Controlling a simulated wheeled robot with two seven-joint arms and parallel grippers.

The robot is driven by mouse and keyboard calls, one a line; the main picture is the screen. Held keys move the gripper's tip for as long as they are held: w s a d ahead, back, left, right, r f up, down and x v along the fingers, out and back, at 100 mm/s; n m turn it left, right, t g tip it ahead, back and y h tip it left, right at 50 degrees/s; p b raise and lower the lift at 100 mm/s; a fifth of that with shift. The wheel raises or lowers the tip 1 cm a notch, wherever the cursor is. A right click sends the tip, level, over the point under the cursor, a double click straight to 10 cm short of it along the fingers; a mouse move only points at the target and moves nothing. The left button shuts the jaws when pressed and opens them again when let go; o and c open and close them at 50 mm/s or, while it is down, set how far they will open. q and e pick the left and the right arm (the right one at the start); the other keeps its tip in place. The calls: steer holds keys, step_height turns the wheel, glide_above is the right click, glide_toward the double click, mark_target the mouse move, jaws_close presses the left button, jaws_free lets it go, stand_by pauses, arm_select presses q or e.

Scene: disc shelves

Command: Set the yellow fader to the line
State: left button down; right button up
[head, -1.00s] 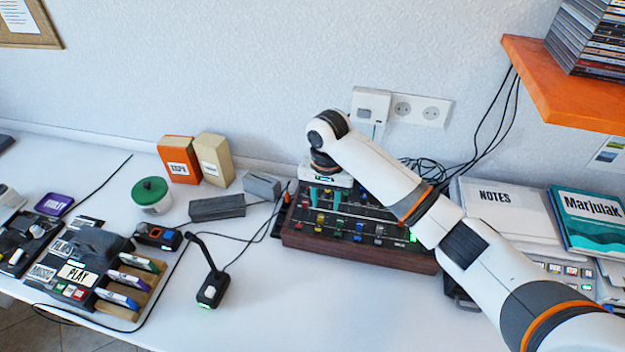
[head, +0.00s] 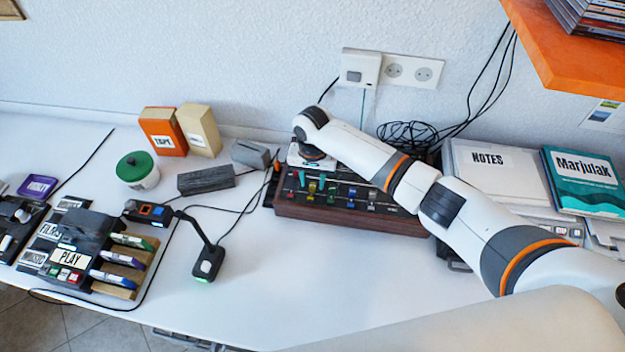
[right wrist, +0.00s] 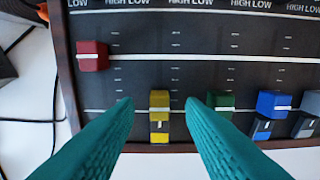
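The yellow fader (right wrist: 159,101) sits low in its slot on the dark mixer panel (right wrist: 220,75). A white line (right wrist: 225,58) crosses the panel above it in the right wrist view. The fader's cap is clearly apart from that line. My right gripper (right wrist: 160,103) is open, with one teal finger on each side of the yellow fader and visible gaps to both. In the head view my right gripper (head: 313,178) points down over the mixer (head: 345,211), near the yellow fader (head: 312,187). My left gripper is not in view.
A red fader (right wrist: 92,56) sits on the white line at left. Green (right wrist: 221,101) and blue (right wrist: 273,102) faders stand low, right of the yellow one.

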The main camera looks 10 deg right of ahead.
mark_target(315, 178)
steer(key=shift+f, duration=0.75)
jaws_close()
steer(key=w+b, duration=0.1)
steer(key=w+d+b, duration=0.1)
steer(key=w, duration=0.1)
steer(key=shift+d+f, duration=0.1)
steer(key=shift+w+d, duration=0.2)
steer(key=shift+w, duration=0.2)
jaws_free()
steer(key=shift+s, duration=0.1)
